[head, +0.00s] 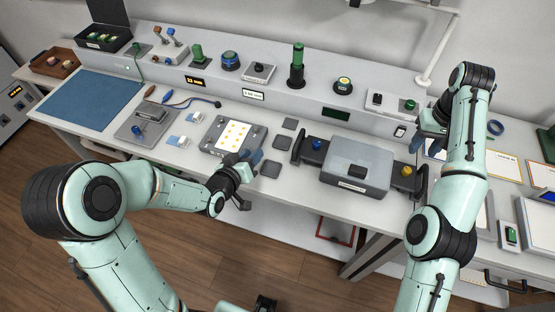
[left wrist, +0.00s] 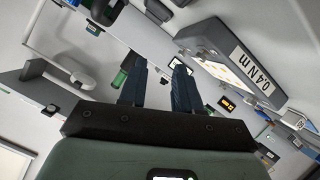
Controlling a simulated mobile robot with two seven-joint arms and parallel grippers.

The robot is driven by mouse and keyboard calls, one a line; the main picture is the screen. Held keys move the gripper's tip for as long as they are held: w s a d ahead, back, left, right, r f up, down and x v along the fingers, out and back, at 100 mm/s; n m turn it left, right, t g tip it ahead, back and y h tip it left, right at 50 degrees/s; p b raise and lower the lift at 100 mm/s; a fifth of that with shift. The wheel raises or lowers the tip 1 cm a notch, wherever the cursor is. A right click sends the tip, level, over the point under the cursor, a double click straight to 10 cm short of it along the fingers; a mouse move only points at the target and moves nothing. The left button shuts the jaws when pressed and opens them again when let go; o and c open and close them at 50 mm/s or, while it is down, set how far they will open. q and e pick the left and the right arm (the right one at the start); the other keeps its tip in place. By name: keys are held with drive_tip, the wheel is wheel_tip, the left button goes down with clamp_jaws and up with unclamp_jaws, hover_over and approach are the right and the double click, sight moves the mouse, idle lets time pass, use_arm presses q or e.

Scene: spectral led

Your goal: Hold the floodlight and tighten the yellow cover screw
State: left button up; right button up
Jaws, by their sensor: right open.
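The floodlight appears to be the grey panel with a lit face of yellow dots (head: 232,136) on the bench. In the left wrist view its grey housing carries a "0.4 Nm" label (left wrist: 250,68). My left gripper (head: 250,160) is at the panel's front right corner; its two dark blue fingers (left wrist: 160,88) are apart with nothing gripped between them. My right gripper (head: 425,140) is open, beyond the right end of a grey box. I cannot make out a yellow cover screw on the panel at this size.
The grey lidded box (head: 345,168) has a blue knob (head: 317,145) and a yellow knob (head: 407,170) at its ends. A blue mat (head: 92,98) lies at left. A raised shelf (head: 300,95) with several devices runs behind.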

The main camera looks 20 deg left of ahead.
use_arm(q)
drive_tip(key=h, duration=0.2)
approach(300, 140)
drive_tip(key=x, duration=1.1)
drive_tip(key=shift+w+a+f, duration=0.1)
drive_tip(key=shift+a+f, duration=0.05)
drive_tip(key=shift+f, duration=0.35)
clamp_jaws()
drive_tip(key=shift+f, duration=0.15)
idle(0.3)
drive_tip(key=shift+c, duration=1.3)
unclamp_jaws()
clamp_jaws()
